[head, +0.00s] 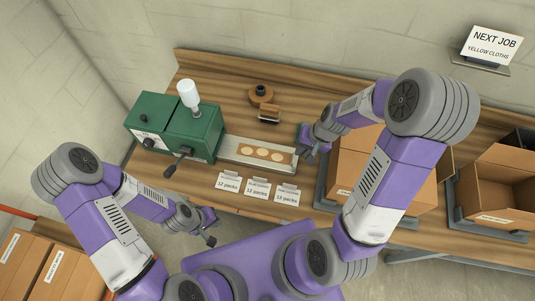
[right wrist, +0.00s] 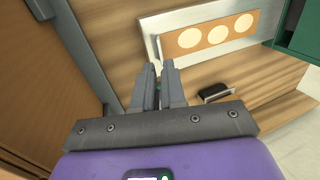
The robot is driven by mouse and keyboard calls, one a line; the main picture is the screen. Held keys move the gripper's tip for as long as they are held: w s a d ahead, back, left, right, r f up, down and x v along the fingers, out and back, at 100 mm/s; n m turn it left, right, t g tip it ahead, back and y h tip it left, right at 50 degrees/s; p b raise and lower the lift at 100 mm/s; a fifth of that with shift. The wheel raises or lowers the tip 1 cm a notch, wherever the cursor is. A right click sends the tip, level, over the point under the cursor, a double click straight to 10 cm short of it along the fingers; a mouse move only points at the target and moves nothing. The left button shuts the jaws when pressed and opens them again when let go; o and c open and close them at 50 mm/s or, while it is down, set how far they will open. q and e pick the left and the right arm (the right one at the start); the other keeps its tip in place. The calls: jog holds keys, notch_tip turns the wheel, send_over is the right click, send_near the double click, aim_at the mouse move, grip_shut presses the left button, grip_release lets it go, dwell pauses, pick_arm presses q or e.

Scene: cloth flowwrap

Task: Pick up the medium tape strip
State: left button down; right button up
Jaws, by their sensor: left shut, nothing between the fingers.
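I cannot make out the medium tape strip for certain in either view. A brown tape roll (head: 262,94) sits at the back of the bench, with a small dark and brown block-like item (head: 269,113) in front of it. My right gripper (head: 305,142) is over the bench, at the right end of the metal tray. In the right wrist view its two fingers (right wrist: 160,72) stand a little apart. A tiny greenish spot shows low between them, too small to identify. My left gripper (head: 208,238) is shut and empty, low in front of the bench edge.
A green machine (head: 175,132) with a white bottle stands at the left. The metal tray (head: 232,154) holds a tan pack with round pale spots. White label cards (head: 258,189) stand along the front. Open cardboard boxes (head: 350,177) stand at the right.

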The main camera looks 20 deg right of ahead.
aim_at(294, 156)
jog(key=x, duration=0.2)
jog(key=b+x, duration=0.1)
jog(key=x, duration=0.3)
jog(key=shift+w+d+f+b, duration=0.1)
jog(key=shift+w+b, duration=0.25)
jog(key=shift+b, duration=0.05)
jog(key=shift+c, duration=0.2)
grip_shut()
